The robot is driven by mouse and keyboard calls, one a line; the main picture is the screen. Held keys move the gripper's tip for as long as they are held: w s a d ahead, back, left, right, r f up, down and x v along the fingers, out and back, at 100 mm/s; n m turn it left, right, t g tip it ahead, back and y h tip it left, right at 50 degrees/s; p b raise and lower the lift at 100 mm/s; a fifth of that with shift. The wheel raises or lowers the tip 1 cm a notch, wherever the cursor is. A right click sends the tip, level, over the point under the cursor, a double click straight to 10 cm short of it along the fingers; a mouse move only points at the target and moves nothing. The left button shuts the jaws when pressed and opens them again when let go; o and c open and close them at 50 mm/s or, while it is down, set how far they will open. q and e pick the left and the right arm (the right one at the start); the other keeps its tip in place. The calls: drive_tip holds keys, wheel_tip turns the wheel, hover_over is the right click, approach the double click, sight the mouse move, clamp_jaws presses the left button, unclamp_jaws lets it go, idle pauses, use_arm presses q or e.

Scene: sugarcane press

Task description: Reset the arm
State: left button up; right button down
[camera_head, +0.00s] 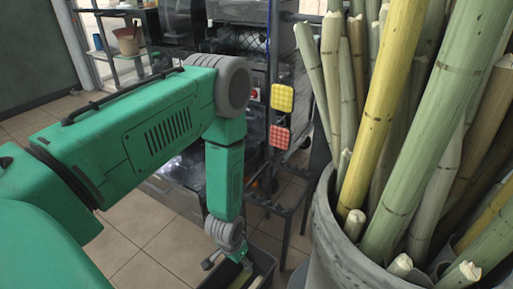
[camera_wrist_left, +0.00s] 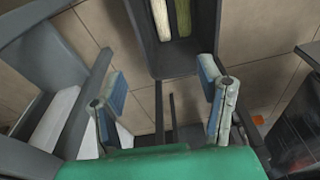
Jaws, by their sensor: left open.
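My left arm (camera_head: 150,130) is green and comes in from the left, bending down at its elbow. My left gripper shows in the left wrist view (camera_wrist_left: 163,92) with its two blue-padded fingers apart and nothing between them. A dark bin (camera_wrist_left: 182,62) lies beyond the fingertips and holds pale and greenish cane pieces (camera_wrist_left: 182,18). In the head view the bin (camera_head: 265,262) is below my left wrist, which partly hides it. My right arm and gripper are in neither view.
A large grey barrel (camera_head: 335,235) full of upright sugarcane stalks (camera_head: 385,110) fills the right side. A dark metal frame with a yellow button (camera_head: 282,97) and a red button (camera_head: 280,137) stands behind my arm. Tiled floor (camera_head: 140,235) is open at lower left.

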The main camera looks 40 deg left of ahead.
use_arm(q)
drive_tip(key=s+d+r+g, duration=0.1)
drive_tip(key=s+d+r, duration=0.25)
drive_tip(key=s, duration=0.45)
drive_tip(key=s+d+r, duration=0.2)
drive_tip(key=s+r, duration=0.2)
drive_tip(key=s, duration=0.4)
wheel_tip(320, 180, up, 16)
drive_tip(key=p, duration=1.5)
drive_tip(key=shift+s+f+m, duration=0.15)
drive_tip(key=shift+s+m, duration=0.05)
drive_tip(key=shift+m, duration=0.2)
